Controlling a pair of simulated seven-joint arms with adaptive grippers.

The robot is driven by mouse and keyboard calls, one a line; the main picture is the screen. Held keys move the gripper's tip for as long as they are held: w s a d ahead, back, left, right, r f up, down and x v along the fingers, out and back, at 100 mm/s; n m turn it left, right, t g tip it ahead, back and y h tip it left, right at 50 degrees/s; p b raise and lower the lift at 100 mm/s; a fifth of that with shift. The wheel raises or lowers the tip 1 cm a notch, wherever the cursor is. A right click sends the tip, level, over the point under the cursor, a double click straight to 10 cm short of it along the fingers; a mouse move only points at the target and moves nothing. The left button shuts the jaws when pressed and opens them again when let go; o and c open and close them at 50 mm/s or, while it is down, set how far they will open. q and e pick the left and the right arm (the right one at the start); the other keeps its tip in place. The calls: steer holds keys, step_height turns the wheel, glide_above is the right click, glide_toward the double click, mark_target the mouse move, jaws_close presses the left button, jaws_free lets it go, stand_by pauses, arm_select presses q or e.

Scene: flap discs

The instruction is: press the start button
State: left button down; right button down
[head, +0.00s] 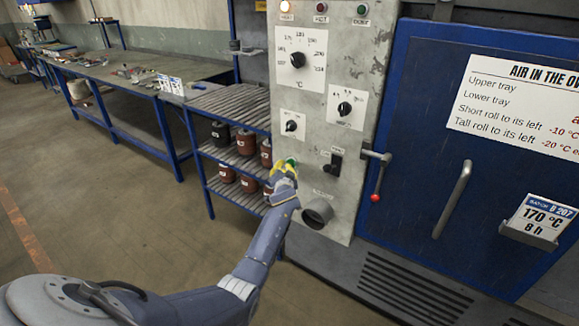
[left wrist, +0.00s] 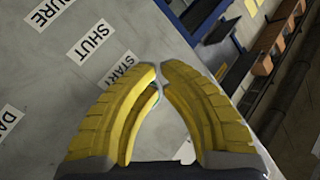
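The green start button (head: 291,161) is on the lower left of the grey control panel, partly hidden by my left gripper (head: 286,169). In the left wrist view, the START label (left wrist: 118,76) is beside the left fingertip, and only a sliver of green shows between the fingers. My left gripper's yellow fingers (left wrist: 160,68) are shut, tips together, with nothing seen held. The fingertips are at or very near the button; I cannot tell whether they touch it. My right gripper is not in view.
The grey panel (head: 378,52) carries dials, a black switch (head: 335,163) and a round pipe stub (head: 317,212) near my gripper. A red-tipped lever (head: 376,196) and the blue oven door (head: 420,130) are to the right. Shelves with several jars (head: 246,142) stand left.

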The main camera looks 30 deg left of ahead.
arm_select(q)
steer(key=shift+w+r, duration=0.15)
steer(key=shift+w, duration=0.35)
stand_by(0.7)
steer(key=shift+s+r, duration=0.1)
steer(key=shift+s, duration=0.25)
steer(key=shift+d, duration=0.1)
steer(key=s, duration=0.6)
steer(key=shift+a, duration=0.25)
steer(key=shift+s+f, duration=0.15)
steer(key=shift+f, duration=0.1)
stand_by(0.7)
